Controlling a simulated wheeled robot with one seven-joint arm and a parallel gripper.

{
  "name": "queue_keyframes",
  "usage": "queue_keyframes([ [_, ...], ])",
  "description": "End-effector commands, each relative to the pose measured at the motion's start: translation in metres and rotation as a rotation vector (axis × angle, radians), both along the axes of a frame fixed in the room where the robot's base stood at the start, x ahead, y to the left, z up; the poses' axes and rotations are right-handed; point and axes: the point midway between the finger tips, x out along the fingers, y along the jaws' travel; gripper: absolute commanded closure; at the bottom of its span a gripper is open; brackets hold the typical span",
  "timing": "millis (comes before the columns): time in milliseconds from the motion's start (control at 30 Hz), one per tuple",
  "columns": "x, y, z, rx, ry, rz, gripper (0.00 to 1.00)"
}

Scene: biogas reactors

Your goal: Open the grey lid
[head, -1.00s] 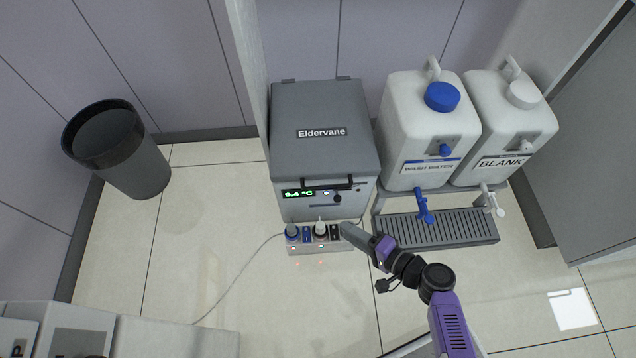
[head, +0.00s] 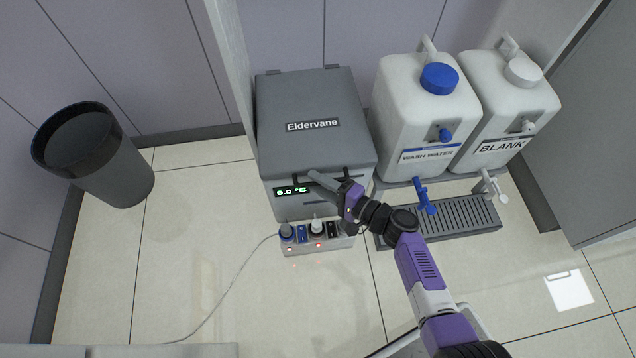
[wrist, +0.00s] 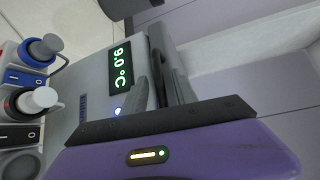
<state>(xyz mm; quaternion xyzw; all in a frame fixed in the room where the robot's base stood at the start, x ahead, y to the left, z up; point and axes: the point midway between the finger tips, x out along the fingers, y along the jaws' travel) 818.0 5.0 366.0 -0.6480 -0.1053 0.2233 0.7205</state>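The grey lid (head: 308,115), labelled "Eldervane", lies closed on a grey box (head: 290,205) with hinges at the back. Its dark front handle (head: 298,179) is partly hidden by my gripper (head: 318,178), which reaches it from the lower right. In the wrist view my gripper (wrist: 160,92) has its two grey fingers apart, close to the box front. The dark handle (wrist: 160,40) runs up to the fingers there. Whether the fingers touch the handle I cannot tell.
A power strip (head: 318,246) with plugs and a cable sits in front of the box. White wash-water (head: 412,115) and blank (head: 505,110) containers stand close on the right, over a grated tray (head: 450,226). A black bin (head: 110,170) is at left; floor between is clear.

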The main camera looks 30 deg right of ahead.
Motion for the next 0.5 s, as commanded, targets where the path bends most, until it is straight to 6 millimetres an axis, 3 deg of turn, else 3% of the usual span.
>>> queue_keyframes([
  [267,0.0010,0.0007,0.0000,0.000,0.000,0.000,0.68],
  [433,0.0009,0.0007,-0.0001,0.000,0.000,0.000,1.00],
  [500,0.0008,0.0006,-0.0001,0.000,0.000,0.000,1.00],
])
